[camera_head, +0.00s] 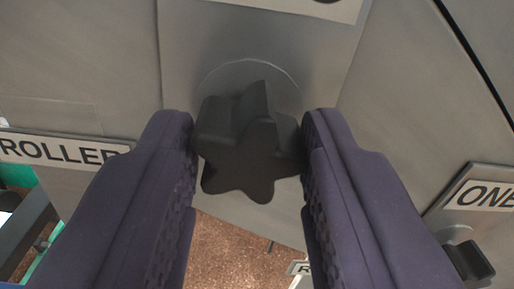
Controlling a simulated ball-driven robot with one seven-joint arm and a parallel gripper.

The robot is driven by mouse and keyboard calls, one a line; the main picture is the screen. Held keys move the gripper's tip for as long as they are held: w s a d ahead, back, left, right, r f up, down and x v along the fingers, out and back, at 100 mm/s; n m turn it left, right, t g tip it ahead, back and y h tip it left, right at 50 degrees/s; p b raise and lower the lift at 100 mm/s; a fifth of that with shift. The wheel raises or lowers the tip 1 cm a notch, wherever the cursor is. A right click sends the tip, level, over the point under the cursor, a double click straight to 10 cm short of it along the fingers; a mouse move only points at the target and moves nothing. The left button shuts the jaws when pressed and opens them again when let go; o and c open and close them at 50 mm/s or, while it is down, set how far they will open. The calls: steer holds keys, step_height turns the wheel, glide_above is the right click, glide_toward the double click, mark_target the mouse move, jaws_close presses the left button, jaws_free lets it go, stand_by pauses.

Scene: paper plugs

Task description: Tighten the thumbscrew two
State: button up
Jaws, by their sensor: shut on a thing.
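A black star-shaped thumbscrew (245,150) sits on a grey metal plate (187,70) in the upper middle of the view. A pale round ring shows on the plate behind it. My gripper (248,150) is shut on this thumbscrew, with one dark purple finger at its left side and one at its right. The label that belongs to this thumbscrew is not readable here; only the lower edge of a label shows at the top. Another black knob (468,262) is at the lower right, below a label (482,195) reading "ONE".
Grey panels surround the plate. A label (62,150) reading "ROLLER", cut off at the left edge, is at the left. A speckled brown floor (232,250) shows below, between my fingers. A dark rail (28,228) and green parts are at the lower left.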

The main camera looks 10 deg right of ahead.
steer(key=shift+m, duration=0.8)
steer(key=o, duration=0.3)
jaws_close()
steer(key=shift+m+b, duration=0.65)
steer(key=shift+m, duration=1.05)
steer(key=o, duration=0.7)
jaws_free()
